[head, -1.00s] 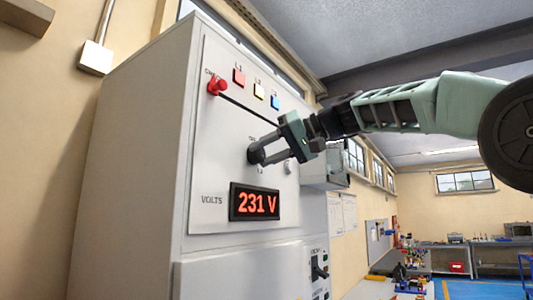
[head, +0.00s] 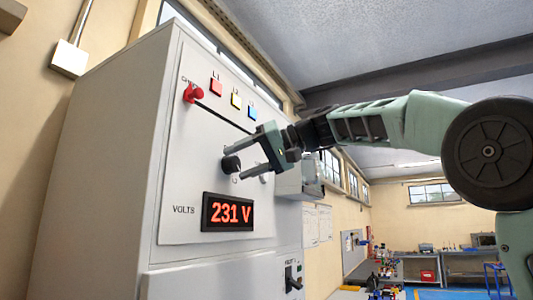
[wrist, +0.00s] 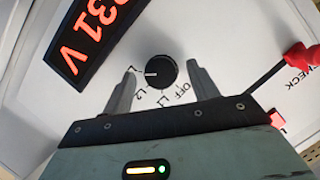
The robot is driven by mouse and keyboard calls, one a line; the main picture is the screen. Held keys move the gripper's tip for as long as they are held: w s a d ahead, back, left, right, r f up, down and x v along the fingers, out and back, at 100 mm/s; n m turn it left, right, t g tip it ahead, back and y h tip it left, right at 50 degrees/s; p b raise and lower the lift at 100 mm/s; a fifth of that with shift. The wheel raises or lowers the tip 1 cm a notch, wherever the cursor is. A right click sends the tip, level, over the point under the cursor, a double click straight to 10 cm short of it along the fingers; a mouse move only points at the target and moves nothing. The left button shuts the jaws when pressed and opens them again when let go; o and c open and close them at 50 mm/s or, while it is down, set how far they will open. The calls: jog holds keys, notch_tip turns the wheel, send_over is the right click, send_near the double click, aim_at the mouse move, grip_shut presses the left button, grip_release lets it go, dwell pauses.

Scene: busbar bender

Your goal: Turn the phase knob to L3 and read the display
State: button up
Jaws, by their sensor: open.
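The black round phase knob (head: 230,164) is on the pale cabinet panel and shows whole in the wrist view (wrist: 161,71). Its white mark points left, toward a partly legible label that looks like L3, beyond L2; L1 and OFF lie further round. My gripper (head: 240,158) is open in front of the panel; in the wrist view its fingers (wrist: 161,75) stand on both sides of the knob with gaps, apart from it. The display (head: 228,212) reads 231 V in red; its digits also show in the wrist view (wrist: 95,30).
A red CHECK knob (head: 194,93) with a black rod sits at the panel's upper left. A lower switch (head: 292,279) is at right. Benches stand far behind.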

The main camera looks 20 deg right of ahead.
jog(key=b+v, duration=0.2)
jog(key=v, duration=1.5)
jog(key=shift+b, duration=0.3)
